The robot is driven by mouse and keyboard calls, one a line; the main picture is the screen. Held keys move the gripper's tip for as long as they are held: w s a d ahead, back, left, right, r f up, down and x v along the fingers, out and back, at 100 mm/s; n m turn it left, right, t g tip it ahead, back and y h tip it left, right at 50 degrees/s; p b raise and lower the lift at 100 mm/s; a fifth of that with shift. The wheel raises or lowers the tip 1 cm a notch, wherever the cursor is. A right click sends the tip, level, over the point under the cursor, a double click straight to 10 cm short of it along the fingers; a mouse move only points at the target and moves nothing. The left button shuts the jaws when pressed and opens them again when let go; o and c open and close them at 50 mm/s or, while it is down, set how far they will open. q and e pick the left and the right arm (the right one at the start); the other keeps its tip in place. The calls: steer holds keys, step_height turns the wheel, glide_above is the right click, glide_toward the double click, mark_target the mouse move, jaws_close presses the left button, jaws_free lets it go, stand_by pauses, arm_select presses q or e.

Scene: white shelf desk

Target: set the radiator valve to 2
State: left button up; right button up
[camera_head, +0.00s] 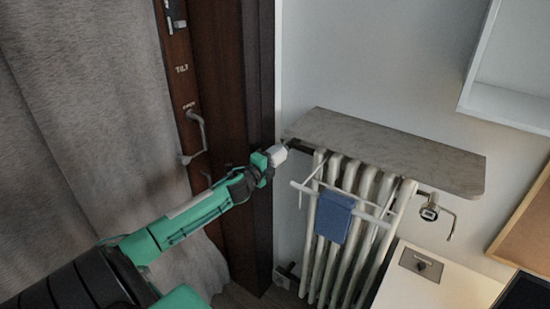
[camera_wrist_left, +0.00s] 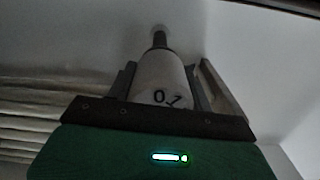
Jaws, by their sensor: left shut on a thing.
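The radiator valve (camera_head: 279,153) is a white knob at the upper left end of the radiator (camera_head: 323,215), under the left end of its shelf. My left gripper (camera_head: 268,159) reaches it from the left and is shut on it. In the left wrist view, the white valve knob (camera_wrist_left: 160,78) sits between the two fingers of my left gripper (camera_wrist_left: 162,90), with its stem running away to the wall. The digits 0 and 1 show on the knob's near side; the other markings are hidden, and I cannot tell the exact setting. My right gripper is not in view.
A grey stone shelf (camera_head: 400,148) lies over the radiator. A white rack with a blue cloth (camera_head: 334,216) hangs on its front. A dark wooden frame (camera_head: 262,240) and a grey curtain (camera_head: 90,110) stand left. A white desk surface (camera_head: 455,285) is at the lower right.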

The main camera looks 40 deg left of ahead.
arm_select(q)
steer(key=shift+m, duration=0.7)
steer(key=shift+f, duration=0.1)
steer(key=o, duration=1)
steer(key=shift+c, duration=0.2)
steer(key=shift+s, duration=0.55)
steer(key=s+d+b, duration=0.1)
steer(key=s+b, duration=0.1)
steer(key=s, duration=1)
steer(key=shift+s+d, duration=0.3)
